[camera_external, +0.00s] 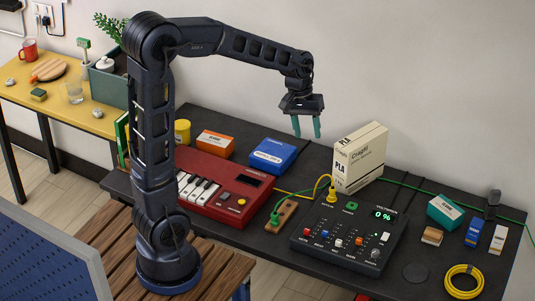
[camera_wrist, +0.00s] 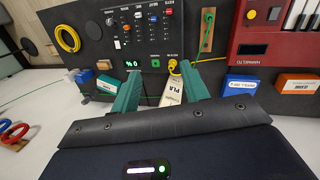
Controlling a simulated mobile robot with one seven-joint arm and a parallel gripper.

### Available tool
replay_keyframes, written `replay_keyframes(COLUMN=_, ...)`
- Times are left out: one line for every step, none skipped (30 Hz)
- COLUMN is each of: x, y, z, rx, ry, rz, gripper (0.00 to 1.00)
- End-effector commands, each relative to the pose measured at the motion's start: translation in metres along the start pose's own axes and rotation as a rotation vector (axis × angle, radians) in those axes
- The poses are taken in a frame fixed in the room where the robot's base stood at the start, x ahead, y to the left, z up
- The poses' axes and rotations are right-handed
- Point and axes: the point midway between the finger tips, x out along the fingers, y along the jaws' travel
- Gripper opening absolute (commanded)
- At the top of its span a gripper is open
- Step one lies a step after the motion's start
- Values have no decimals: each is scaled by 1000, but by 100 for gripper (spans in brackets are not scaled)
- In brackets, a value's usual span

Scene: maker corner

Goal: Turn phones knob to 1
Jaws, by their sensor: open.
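The black mixer (camera_external: 345,235) lies on the dark table with a lit display (camera_external: 382,215) reading 0 %. The small labels are too fine to read, so I cannot confirm which control is the phones knob. In the wrist view the mixer (camera_wrist: 140,45) appears upside down beyond the fingers, with the grey knob (camera_wrist: 110,21) near its top left. My gripper (camera_external: 307,127) is open and empty, high above the table behind the mixer; it also shows in the wrist view (camera_wrist: 160,75).
A white PLA box (camera_external: 358,160) stands upright behind the mixer, below my gripper. A red keyboard (camera_external: 225,190) and a wooden block (camera_external: 282,216) with a green cable lie left. A yellow cable coil (camera_external: 463,282) and small boxes (camera_external: 445,212) lie right.

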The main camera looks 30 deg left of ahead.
Motion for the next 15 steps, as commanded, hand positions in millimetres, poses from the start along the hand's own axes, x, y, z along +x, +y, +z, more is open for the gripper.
replay_keyframes(x=14, y=13, z=-4, rx=-5, ry=-24, rz=-6, gripper=45)
replay_keyframes(x=20, y=21, z=-7, rx=-10, ry=-35, rz=-7, gripper=45)
replay_keyframes(x=29, y=30, z=-9, rx=-19, ry=-51, rz=-10, gripper=45)
replay_keyframes(x=37, y=37, z=-11, rx=-23, ry=-63, rz=-13, gripper=45)
replay_keyframes(x=44, y=44, z=-13, rx=-29, ry=-73, rz=-16, gripper=45)
replay_keyframes(x=54, y=54, z=-15, rx=-37, ry=-88, rz=-19, gripper=45)
replay_keyframes(x=62, y=61, z=-16, rx=-43, ry=-100, rz=-23, gripper=45)
replay_keyframes(x=69, y=68, z=-17, rx=-48, ry=-110, rz=-27, gripper=45)
replay_keyframes(x=80, y=77, z=-18, rx=-56, ry=-124, rz=-33, gripper=45)
replay_keyframes(x=88, y=84, z=-19, rx=-62, ry=-135, rz=-37, gripper=45)
replay_keyframes(x=97, y=92, z=-19, rx=-67, ry=-145, rz=-41, gripper=45)
replay_keyframes(x=108, y=100, z=-19, rx=-75, ry=-159, rz=-48, gripper=45)
replay_keyframes(x=117, y=107, z=-19, rx=-80, ry=-169, rz=-54, gripper=45)
replay_keyframes(x=126, y=114, z=-19, rx=-86, ry=-179, rz=-59, gripper=45)
replay_keyframes(x=138, y=123, z=-18, rx=-94, ry=-192, rz=-67, gripper=45)
